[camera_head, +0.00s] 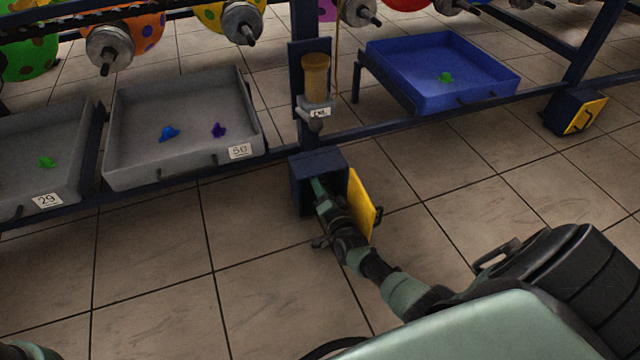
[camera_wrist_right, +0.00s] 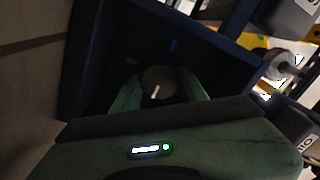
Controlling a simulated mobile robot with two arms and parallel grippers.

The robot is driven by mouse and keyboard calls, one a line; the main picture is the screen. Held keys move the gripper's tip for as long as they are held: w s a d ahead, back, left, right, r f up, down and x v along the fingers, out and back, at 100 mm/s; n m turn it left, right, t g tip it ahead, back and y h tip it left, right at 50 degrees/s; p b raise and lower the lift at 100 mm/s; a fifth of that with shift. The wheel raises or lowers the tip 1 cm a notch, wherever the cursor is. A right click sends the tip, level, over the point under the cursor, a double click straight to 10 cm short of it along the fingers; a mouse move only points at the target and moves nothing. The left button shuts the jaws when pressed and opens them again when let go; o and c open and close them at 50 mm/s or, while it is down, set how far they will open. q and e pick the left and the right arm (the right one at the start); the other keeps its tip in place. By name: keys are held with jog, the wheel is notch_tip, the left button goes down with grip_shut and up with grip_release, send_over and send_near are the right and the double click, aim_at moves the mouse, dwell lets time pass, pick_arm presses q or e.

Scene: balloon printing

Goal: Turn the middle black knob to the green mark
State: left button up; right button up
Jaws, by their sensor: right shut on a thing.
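My right gripper (camera_head: 318,188) reaches into the open dark blue box (camera_head: 320,158) on the rack's front rail in the head view. In the right wrist view its two green fingers (camera_wrist_right: 160,92) are shut on a dark round knob (camera_wrist_right: 158,76) with a short white pointer line. A blue mark (camera_wrist_right: 173,45) and an orange mark (camera_wrist_right: 132,62) show on the dark panel around the knob. I cannot make out a green mark. Other knobs are not visible.
The box's yellow door (camera_head: 362,205) stands open just right of my right gripper. A grey tray (camera_head: 125,168) is at the left and a blue tray (camera_head: 430,103) at the right. Another box with a yellow door (camera_head: 584,115) is at the far right. The tiled floor in front is clear.

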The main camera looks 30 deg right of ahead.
jog(key=o, duration=1.4)
jog(key=shift+f, duration=0.1)
jog(key=shift+s+a+p, duration=0.1)
jog(key=shift+s+p, duration=0.25)
jog(key=p+v, duration=0.3)
jog(key=v, duration=0.3)
jog(key=shift+s, duration=0.1)
jog(key=shift+s+p, duration=0.25)
jog(key=shift+p, duration=0.05)
jog(key=shift+s, duration=0.1)
jog(key=shift+a, duration=0.1)
